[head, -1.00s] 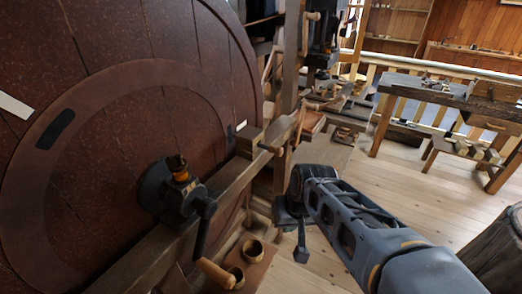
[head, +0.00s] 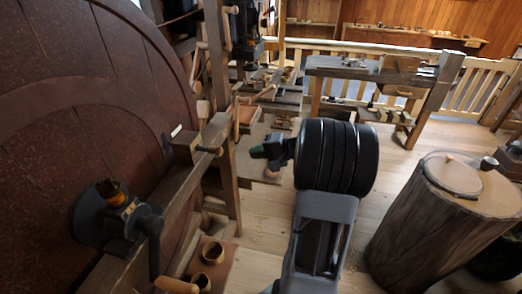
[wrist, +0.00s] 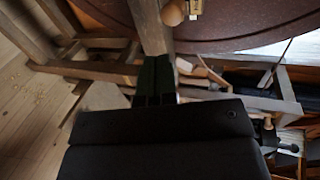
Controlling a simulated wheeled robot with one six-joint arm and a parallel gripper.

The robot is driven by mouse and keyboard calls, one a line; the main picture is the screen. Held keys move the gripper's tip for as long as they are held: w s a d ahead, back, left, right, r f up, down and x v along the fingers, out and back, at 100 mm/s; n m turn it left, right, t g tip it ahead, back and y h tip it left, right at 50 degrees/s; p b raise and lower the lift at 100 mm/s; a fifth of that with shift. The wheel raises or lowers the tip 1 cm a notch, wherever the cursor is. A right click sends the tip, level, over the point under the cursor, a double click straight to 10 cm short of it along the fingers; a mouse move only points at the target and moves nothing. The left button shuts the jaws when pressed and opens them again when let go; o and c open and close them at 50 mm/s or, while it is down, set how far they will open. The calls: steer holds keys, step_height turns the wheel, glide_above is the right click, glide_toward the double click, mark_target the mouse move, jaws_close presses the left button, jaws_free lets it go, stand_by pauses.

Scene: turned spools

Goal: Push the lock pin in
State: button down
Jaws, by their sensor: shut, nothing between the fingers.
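A wooden block (head: 184,148) sits on the beam beside the large red-brown wheel (head: 60,60). A short peg with a rounded end (head: 209,150) sticks out of its right side; it may be the lock pin, but I cannot tell for sure. In the wrist view a rounded wooden knob (wrist: 173,13) shows at the top edge, beyond the fingers. My gripper (head: 258,151) is shut and empty, pointing left toward the block, with a clear gap to the peg. Its dark fingers (wrist: 155,82) also show in the wrist view, in front of a wooden beam.
A dark clamp with a crank handle (head: 120,220) is mounted at the lower left. Small bowls (head: 213,252) stand on a low board. A tree-stump table (head: 435,215) stands at right, a workbench (head: 375,75) behind. Floor between them is clear.

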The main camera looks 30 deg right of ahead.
mark_target(222, 151)
steer(key=x, duration=0.3)
steer(key=p+x, duration=0.1)
steer(key=x, duration=0.2)
steer(key=r+p+x, duration=0.1)
steer(key=x, duration=0.2)
steer(key=shift+w+a, duration=0.15)
steer(key=shift+w, duration=0.1)
steer(key=b+x, duration=0.1)
steer(key=x, duration=0.1)
steer(key=b+x, duration=0.1)
steer(key=shift+w+a+r+b, duration=0.2)
steer(key=shift+w+b, duration=0.05)
steer(key=shift+b, duration=0.05)
steer(key=shift+r, duration=0.35)
steer(key=shift+s+d+f, duration=0.15)
steer(key=shift+d, duration=0.05)
steer(key=b+v, duration=0.3)
steer(key=v, duration=1)
steer(key=shift+s+d+f, duration=0.15)
steer(key=shift+s+f, duration=0.15)
steer(key=shift+s, duration=0.1)
